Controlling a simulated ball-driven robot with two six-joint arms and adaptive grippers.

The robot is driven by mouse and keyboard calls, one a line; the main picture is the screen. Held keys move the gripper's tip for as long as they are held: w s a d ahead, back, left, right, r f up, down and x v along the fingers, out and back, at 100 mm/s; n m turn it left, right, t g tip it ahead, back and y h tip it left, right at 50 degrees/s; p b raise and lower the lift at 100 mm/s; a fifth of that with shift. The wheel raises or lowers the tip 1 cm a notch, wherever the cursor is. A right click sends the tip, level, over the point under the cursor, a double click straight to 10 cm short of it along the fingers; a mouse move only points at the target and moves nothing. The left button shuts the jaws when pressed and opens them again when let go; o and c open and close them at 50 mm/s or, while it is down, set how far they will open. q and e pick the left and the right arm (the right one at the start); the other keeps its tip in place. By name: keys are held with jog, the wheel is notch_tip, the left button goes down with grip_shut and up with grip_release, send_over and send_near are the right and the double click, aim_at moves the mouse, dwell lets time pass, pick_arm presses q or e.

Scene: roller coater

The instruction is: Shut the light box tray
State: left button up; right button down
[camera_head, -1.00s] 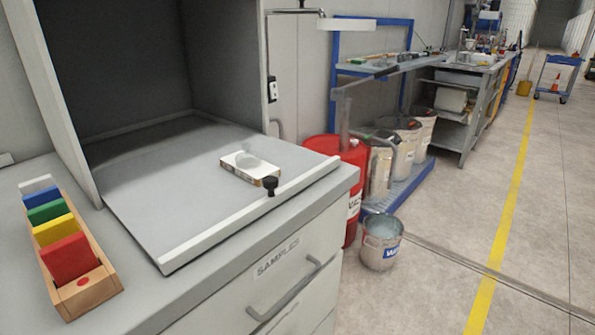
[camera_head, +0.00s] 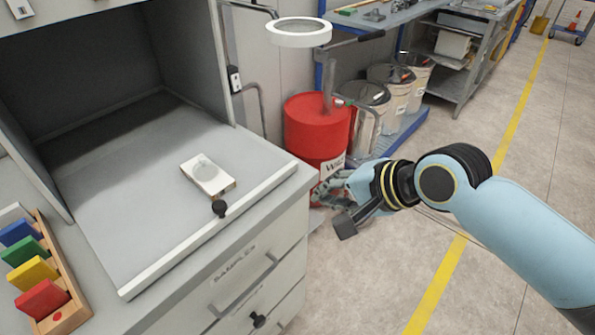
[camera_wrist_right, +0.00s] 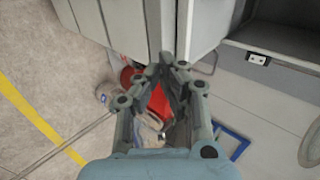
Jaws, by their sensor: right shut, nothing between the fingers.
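The light box tray (camera_head: 125,205) is a grey flat board pulled out of the dark light box (camera_head: 85,60), over the counter. It has a white raised front lip (camera_head: 175,262) and a black knob (camera_head: 219,208) at that lip. A small white card box (camera_head: 208,176) with a pale round disc lies on the tray. My right gripper (camera_head: 340,208) is right of the cabinet, beyond the tray's right end and apart from it. In the right wrist view my right gripper (camera_wrist_right: 168,62) is shut and empty, in front of the grey cabinet. My left gripper is not in view.
A wooden rack of coloured panels (camera_head: 65,275) stands left of the tray. The samples drawer (camera_head: 240,270) is below it. A red drum (camera_head: 318,130) and metal cans (camera_head: 390,85) stand behind my right arm. A ring lamp (camera_head: 298,32) hangs above. Floor at right is open.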

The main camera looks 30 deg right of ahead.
aim_at(273, 192)
jog(key=x, duration=0.9)
jog(key=shift+w+a+f, duration=0.1)
jog(key=shift+w+f, duration=0.05)
jog(key=shift+w, duration=0.05)
jog(key=w, duration=0.1)
jog(key=w+a, duration=0.1)
jog(key=w, duration=0.1)
jog(key=shift+w+f, duration=0.15)
jog(key=shift+w+a, duration=0.2)
jog(key=shift+w, duration=0.2)
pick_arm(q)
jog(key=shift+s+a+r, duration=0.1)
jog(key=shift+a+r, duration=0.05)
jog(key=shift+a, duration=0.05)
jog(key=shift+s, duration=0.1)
